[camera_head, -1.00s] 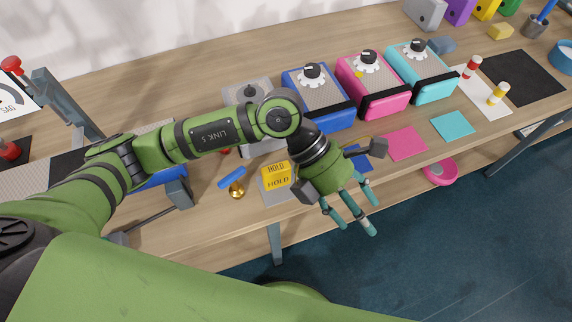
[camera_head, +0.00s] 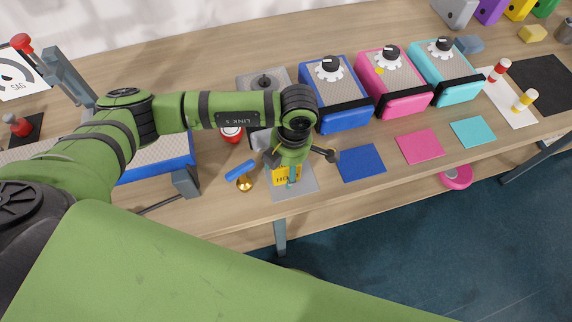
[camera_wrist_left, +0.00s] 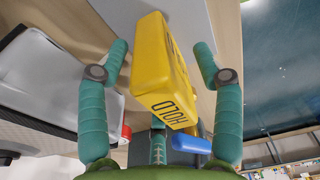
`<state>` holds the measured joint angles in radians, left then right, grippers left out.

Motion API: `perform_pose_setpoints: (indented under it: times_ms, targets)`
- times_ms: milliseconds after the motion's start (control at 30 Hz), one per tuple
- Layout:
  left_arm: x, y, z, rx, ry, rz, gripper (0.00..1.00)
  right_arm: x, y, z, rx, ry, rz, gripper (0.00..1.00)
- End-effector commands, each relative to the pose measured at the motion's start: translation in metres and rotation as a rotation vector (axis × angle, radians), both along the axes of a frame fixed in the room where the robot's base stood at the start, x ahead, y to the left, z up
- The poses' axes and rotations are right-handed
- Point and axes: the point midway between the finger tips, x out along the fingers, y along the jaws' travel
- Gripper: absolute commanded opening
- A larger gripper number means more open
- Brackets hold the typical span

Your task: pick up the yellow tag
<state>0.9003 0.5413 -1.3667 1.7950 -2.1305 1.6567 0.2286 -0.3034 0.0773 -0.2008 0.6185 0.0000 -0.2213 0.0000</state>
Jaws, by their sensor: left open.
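The yellow tag (camera_head: 284,174), marked HOLD, is on a grey square mat (camera_head: 303,190) near the table's front edge. My left gripper (camera_head: 290,176) is over the tag and hides part of it in the head view. In the left wrist view the tag (camera_wrist_left: 160,70) lies between the spread teal fingers of the gripper (camera_wrist_left: 160,75), with a gap on each side. The gripper is open and holds nothing. My right gripper is not in view.
A blue-handled brass object (camera_head: 242,177) stands just left of the mat. Blue (camera_head: 361,163), pink (camera_head: 420,146) and cyan (camera_head: 473,132) mats lie to the right. Blue (camera_head: 343,117), pink (camera_head: 404,102) and cyan (camera_head: 456,89) dial boxes stand behind them.

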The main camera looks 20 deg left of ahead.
Motion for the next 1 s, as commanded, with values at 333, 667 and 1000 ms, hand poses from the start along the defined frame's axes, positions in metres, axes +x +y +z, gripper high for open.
perform_pose_setpoints:
  times_ms: [333,667,1000]
  targets:
    - [-0.0011,0.0016,-0.0147,0.000,-0.001,-0.002,0.66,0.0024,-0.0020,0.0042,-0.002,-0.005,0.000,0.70]
    - [-0.0011,0.0015,-0.0142,-0.001,0.000,-0.001,0.03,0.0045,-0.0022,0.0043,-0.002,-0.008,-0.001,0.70]
    - [-0.0004,0.0012,-0.0098,-0.003,-0.002,-0.001,0.03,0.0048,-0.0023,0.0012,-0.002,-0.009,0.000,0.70]
